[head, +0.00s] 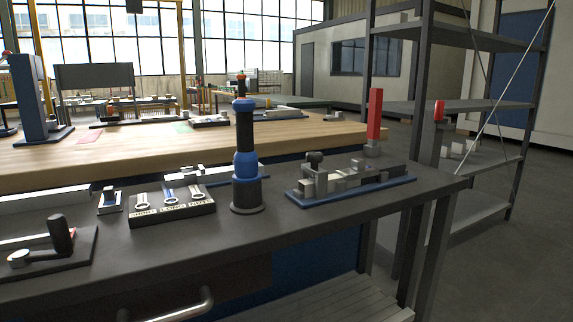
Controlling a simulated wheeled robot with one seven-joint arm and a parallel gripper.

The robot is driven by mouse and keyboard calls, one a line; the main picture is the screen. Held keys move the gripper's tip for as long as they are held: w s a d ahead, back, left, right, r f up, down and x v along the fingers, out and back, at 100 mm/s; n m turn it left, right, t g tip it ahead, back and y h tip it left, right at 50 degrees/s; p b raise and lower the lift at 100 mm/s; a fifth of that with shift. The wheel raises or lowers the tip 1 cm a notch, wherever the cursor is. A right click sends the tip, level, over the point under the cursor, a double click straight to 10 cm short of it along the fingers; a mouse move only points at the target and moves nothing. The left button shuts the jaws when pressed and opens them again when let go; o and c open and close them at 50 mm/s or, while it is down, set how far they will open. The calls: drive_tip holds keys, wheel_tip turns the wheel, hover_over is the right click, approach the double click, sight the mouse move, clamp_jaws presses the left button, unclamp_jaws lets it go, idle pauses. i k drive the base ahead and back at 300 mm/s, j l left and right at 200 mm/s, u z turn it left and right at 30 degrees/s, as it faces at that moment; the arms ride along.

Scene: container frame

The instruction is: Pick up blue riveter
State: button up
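An upright tool with a blue body and a black upper shaft (246,165) stands on the dark bench, right of the middle of its top. It has a blue collar, a small orange part near its tip and a grey round base. It looks like the blue riveter, though no label shows. It stands clear, with nothing gripping it. My gripper is not in the head view.
A fixture on a blue plate (350,183) sits right of the tool. A rack of wrenches (170,204) sits left, and a dark plate with a black handle (52,250) at far left. Behind are a wooden table (130,148) and a red upright block (375,114). Metal shelving (455,107) stands right.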

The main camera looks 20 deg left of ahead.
sight(245, 159)
drive_tip(key=u, duration=1.35)
